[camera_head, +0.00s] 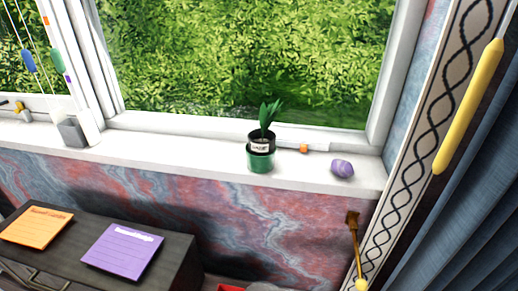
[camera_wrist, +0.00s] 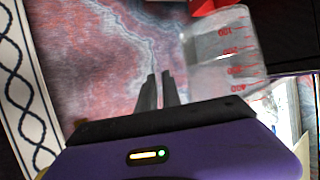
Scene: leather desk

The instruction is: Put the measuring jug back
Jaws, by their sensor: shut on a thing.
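The measuring jug (camera_wrist: 222,55) is clear, with red number marks, and shows at the upper right of the wrist view. It looks tilted in that view. My gripper (camera_wrist: 160,88) has its two dark fingers close together at the jug's left side, shut on the jug. The exact part between the fingers is hard to make out. In the head view my gripper does not show, and the jug cannot be made out clearly.
A white windowsill (camera_head: 210,150) carries a potted plant (camera_head: 261,157) and a purple stone (camera_head: 342,168). A dark cabinet (camera_head: 180,252) bears an orange pad (camera_head: 37,227) and a purple pad (camera_head: 122,251). A red object (camera_head: 230,288) shows at the bottom edge. A curtain (camera_head: 470,200) hangs right.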

